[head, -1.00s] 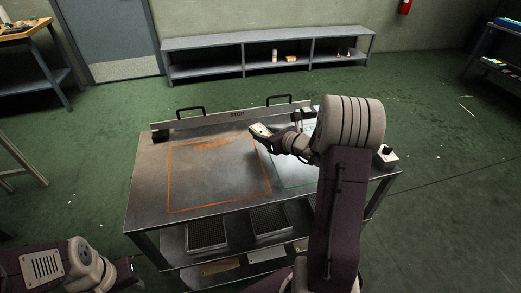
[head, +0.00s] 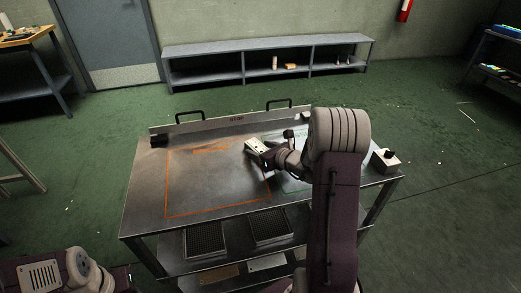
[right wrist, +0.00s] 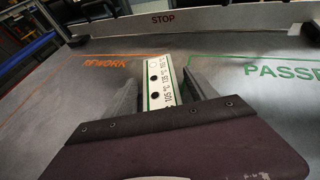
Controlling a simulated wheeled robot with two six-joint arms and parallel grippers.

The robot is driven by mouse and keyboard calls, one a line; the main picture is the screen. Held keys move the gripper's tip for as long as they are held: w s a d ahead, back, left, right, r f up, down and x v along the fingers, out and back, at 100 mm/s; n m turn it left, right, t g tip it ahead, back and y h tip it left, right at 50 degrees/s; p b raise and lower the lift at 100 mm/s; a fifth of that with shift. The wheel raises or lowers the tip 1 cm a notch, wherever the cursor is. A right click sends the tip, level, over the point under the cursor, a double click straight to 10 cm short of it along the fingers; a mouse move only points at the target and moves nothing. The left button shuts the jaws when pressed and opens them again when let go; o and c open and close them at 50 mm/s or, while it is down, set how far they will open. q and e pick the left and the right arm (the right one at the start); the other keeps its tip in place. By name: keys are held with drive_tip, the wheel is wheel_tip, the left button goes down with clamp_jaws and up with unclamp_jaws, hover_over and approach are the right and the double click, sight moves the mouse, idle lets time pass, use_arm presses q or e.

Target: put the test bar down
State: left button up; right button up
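The test bar (head: 256,147) is a slim white bar; in the right wrist view it (right wrist: 160,80) shows black dots, temperature figures and green edging. My right gripper (head: 266,158) is shut on its near part, with one finger on each side in the right wrist view (right wrist: 161,85). The bar is over the metal table (head: 148,190), near the line between the orange REWORK outline (head: 167,190) and the green PASSED outline (head: 291,192). I cannot tell whether it touches the top. My left gripper is out of view; only my left arm shows at the lower left.
A STOP rail (head: 205,124) with two black handles runs along the table's back edge. A small box with a black knob (head: 385,161) stands at the right corner. Dark trays (head: 204,238) sit on the shelf below. The REWORK area is bare.

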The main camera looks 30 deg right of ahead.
drive_tip(key=shift+r, duration=0.25)
drive_tip(key=p+v, duration=0.2)
drive_tip(key=v, duration=1)
drive_tip(key=shift+f, duration=0.1)
